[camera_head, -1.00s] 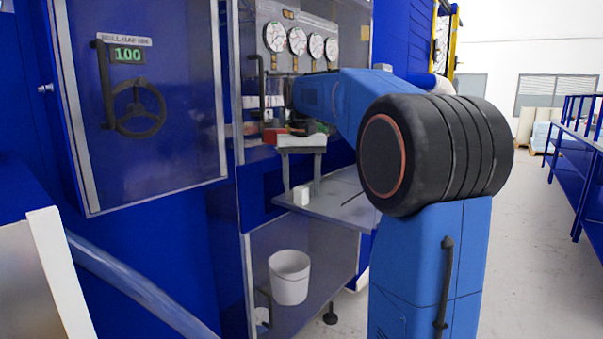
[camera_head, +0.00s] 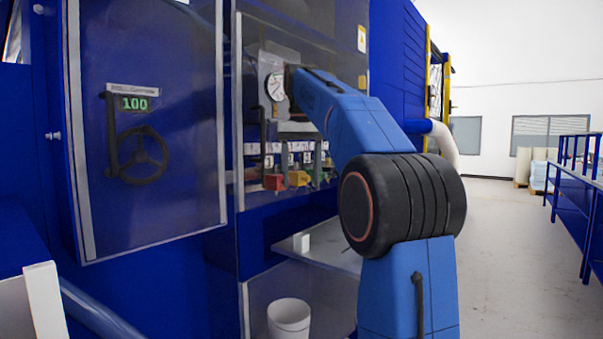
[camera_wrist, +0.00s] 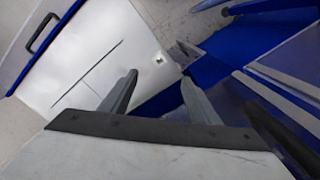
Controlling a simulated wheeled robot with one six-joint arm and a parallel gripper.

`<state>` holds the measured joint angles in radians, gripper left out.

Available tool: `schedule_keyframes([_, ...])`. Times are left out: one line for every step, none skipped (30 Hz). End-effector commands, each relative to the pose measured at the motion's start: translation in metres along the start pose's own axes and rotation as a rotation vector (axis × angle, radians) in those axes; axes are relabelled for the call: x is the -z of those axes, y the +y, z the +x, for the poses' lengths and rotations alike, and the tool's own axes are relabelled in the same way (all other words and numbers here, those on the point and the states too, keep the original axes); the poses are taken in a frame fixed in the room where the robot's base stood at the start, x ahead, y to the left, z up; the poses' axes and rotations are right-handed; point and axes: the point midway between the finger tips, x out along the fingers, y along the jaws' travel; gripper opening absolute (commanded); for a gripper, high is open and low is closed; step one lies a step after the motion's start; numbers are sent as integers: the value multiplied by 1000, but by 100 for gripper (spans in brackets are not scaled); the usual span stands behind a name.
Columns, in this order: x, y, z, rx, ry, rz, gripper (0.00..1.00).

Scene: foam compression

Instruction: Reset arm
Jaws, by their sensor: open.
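My gripper (camera_wrist: 158,80) shows in the wrist view with its two grey fingers apart and nothing between them. Below the fingers in that picture is a pale slab with a dark strip, close to the camera. In the head view my blue arm rises from the lower right, bends at a large black joint, and slants up and left to the gauge panel. I cannot make out the fingers there. A round gauge (camera_head: 276,87) shows just left of the arm's far end.
A white block (camera_head: 301,243) sits on a grey shelf (camera_head: 330,257), above a white bucket (camera_head: 289,318). Red (camera_head: 273,182) and yellow (camera_head: 298,178) items stand in the cabinet. A door with a handwheel (camera_head: 142,155) is at left. Open floor (camera_head: 505,260) lies at right.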

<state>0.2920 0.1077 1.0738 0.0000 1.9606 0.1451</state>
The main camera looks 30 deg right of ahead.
Motion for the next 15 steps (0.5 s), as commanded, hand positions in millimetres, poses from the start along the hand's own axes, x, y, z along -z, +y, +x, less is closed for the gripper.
schedule_keyframes([0,0,-4,0,2,0,56])
schedule_keyframes([0,0,-6,0,1,0,56])
schedule_keyframes([0,0,-7,0,1,0,56])
schedule_keyframes([0,0,-8,0,1,0,56])
schedule_keyframes([0,0,-9,0,1,0,56])
schedule_keyframes([0,0,-10,0,0,0,56])
schedule_keyframes([0,0,-10,0,0,0,56])
schedule_keyframes([0,0,-10,0,0,0,56])
schedule_keyframes([0,0,-11,0,0,0,56])
schedule_keyframes([0,0,-11,0,0,0,56])
schedule_keyframes([0,0,-10,0,0,0,56])
schedule_keyframes([0,0,-10,0,0,0,56])
schedule_keyframes([0,0,-10,0,0,0,56])
schedule_keyframes([0,0,-10,0,0,0,56])
schedule_keyframes([0,0,-10,0,0,0,56])
